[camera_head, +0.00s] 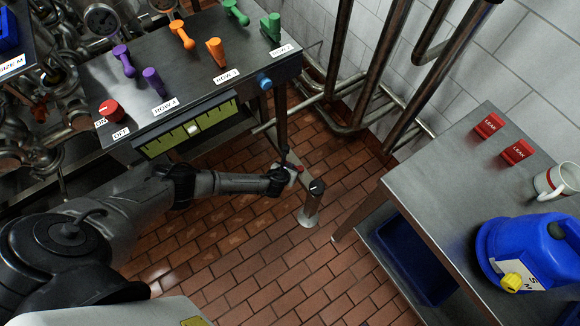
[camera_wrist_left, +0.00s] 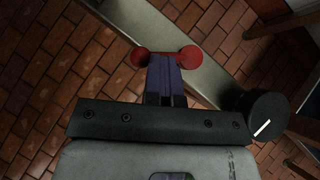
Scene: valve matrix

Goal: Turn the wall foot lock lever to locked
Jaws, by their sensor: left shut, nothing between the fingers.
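A small red lever (camera_head: 300,169) with rounded ends sits low near the grey foot bar by the panel's leg. In the left wrist view the red lever (camera_wrist_left: 190,57) shows a rounded end on each side of my fingertips. My left gripper (camera_head: 294,171) reaches down to it from the left. In the left wrist view my left gripper (camera_wrist_left: 165,62) is shut, with its fingers side by side and nothing between them. Its tips overlap the lever's middle; I cannot tell whether they touch it. The lever's middle is partly hidden. My right gripper is not in view.
A short post with a black, white-marked cap (camera_head: 317,187) stands just right of the gripper, also in the wrist view (camera_wrist_left: 262,112). The valve panel (camera_head: 190,75) rises behind. A steel table (camera_head: 450,190) is at right. Brick floor (camera_head: 240,270) in front is clear.

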